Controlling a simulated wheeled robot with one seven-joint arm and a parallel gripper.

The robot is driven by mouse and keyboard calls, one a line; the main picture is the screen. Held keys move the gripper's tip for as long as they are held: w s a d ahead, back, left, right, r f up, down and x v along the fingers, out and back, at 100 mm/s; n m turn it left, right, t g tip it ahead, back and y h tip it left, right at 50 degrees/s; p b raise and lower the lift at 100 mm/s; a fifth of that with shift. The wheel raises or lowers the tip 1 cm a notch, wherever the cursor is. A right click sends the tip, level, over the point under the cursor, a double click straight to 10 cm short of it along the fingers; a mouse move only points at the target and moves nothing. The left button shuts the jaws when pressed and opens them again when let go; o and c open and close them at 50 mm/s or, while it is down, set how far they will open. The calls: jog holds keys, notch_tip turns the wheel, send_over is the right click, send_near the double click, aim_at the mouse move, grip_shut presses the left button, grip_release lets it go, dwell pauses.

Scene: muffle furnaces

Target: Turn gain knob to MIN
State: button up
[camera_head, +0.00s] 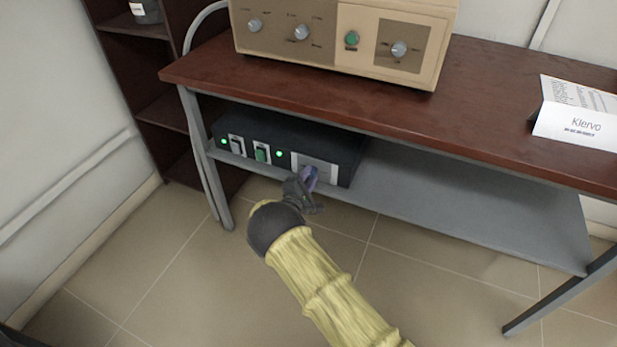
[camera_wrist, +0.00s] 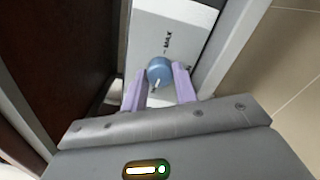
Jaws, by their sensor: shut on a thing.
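The gain knob (camera_wrist: 159,70) is a round blue knob on a pale panel in the wrist view. A white pointer mark on it faces the bottom of the picture, slightly left. The label MAX stands above the knob; another label by the right finger is partly hidden and unreadable. My gripper (camera_wrist: 160,83) has its two lilac fingers on either side of the knob, shut on it. In the head view my gripper (camera_head: 309,180) is at the light panel (camera_head: 327,170) of a dark box (camera_head: 345,150), hiding the knob.
The box sits on a grey lower shelf (camera_head: 450,208) under a wooden tabletop (camera_head: 490,110). It has two switches and green lights. A beige instrument (camera_head: 320,60) and a Klervo card (camera_head: 575,122) stand above. A table leg (camera_head: 205,160) is left of the box.

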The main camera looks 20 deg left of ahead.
jog(key=shift+n, duration=0.6)
jog(key=o, duration=1)
jog(key=shift+c, duration=0.2)
jog(key=s+a+p, duration=0.1)
jog(key=s+p, duration=0.2)
jog(key=s, duration=1.4)
jog(key=shift+s+a, duration=0.2)
